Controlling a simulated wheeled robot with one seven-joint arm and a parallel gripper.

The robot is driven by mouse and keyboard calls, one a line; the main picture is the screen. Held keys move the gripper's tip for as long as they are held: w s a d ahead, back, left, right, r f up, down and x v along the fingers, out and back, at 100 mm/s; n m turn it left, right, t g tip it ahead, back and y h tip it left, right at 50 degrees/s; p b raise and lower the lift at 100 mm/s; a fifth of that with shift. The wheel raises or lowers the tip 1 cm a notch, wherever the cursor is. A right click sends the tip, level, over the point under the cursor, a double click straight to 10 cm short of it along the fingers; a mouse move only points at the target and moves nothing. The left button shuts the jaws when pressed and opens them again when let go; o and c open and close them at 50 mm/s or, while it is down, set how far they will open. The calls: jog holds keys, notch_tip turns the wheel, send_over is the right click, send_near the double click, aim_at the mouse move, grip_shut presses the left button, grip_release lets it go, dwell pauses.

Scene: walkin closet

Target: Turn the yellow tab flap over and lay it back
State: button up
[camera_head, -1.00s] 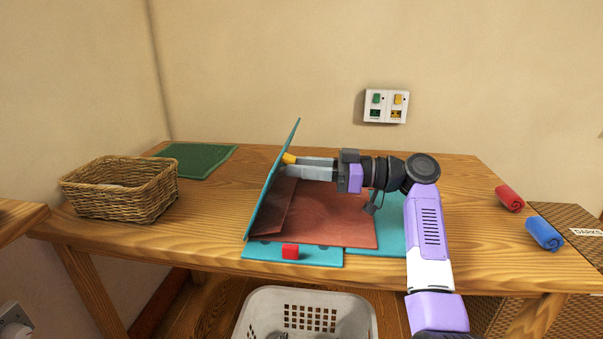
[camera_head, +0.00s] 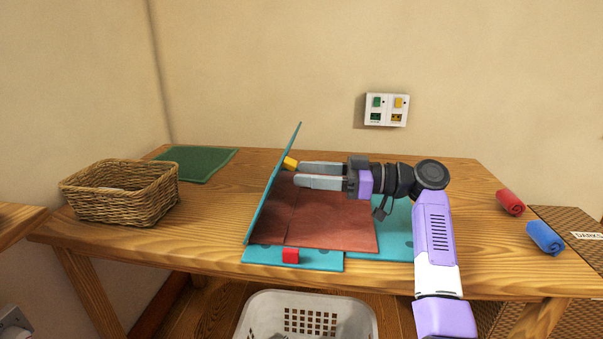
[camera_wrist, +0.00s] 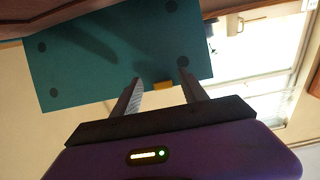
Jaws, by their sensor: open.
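The teal flap (camera_head: 271,188) stands up at a steep tilt on the left side of the reddish-brown cloth (camera_head: 335,222). The yellow tab (camera_head: 290,163) is on the flap's right face, near its upper far edge. In the wrist view the flap's teal face (camera_wrist: 105,65) with dark dots fills the upper left, and the yellow tab (camera_wrist: 164,85) shows at its lower edge between my fingertips. My gripper (camera_head: 298,174) is open, its fingers pointing left at the flap. The tab lies just beyond the fingertips, and nothing is held.
A red tab (camera_head: 290,255) is on the teal front piece near the table edge. A wicker basket (camera_head: 120,205) and a green mat (camera_head: 197,163) are at the left. Red (camera_head: 510,200) and blue (camera_head: 544,237) rolls lie right. A white laundry basket (camera_head: 262,315) is below the front edge.

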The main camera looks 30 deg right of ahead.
jog(key=v, duration=0.5)
jog(key=shift+s+d+f, duration=0.1)
jog(key=shift+s+d, duration=0.15)
jog(key=shift+d, duration=0.05)
